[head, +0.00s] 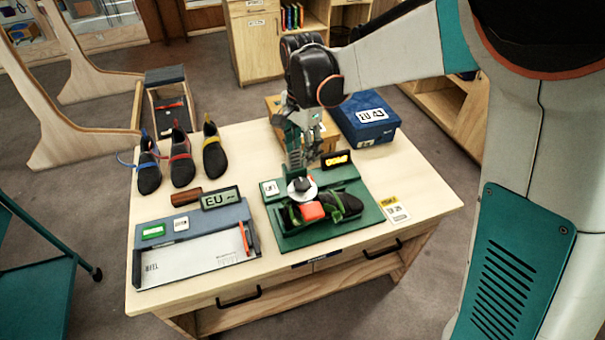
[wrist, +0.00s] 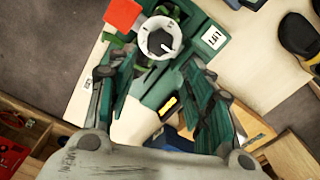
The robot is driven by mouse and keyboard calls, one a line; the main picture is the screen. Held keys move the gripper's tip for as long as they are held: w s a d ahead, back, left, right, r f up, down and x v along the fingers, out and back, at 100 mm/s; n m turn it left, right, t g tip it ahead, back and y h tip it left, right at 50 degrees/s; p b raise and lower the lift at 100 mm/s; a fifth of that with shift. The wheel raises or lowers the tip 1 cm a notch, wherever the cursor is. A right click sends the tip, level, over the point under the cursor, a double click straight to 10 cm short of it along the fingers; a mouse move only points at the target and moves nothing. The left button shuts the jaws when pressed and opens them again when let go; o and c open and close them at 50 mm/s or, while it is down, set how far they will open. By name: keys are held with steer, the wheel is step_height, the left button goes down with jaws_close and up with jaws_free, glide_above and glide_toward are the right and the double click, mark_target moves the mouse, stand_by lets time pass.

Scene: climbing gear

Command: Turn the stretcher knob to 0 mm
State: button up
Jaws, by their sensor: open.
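The stretcher knob (head: 301,186) is a black knob on a round white dial, on the green stretcher base (head: 282,241). In the wrist view the knob (wrist: 157,42) shows a white pointer line, but the scale marks are too small to read. A dark shoe with green straps (head: 341,204) and a red block (head: 313,211) are beside the dial. A small display with yellow characters (head: 337,160) stands behind; its text is not legible. My gripper (head: 302,165) points down just above the knob, open and apparently empty. Its fingers (wrist: 162,90) spread either side below the dial in the wrist view.
Three shoes (head: 181,160) stand at the table's back left. A blue-grey measuring tray (head: 192,262) and an EU display (head: 220,198) are at left. A blue box marked EU 43 (head: 368,122) and a wooden box (head: 328,143) stand behind.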

mark_target(302, 183)
step_height(302, 183, down, 12)
steer(key=shift+f+b, duration=0.15)
steer(key=shift+b, duration=0.9)
steer(key=c, duration=0.8)
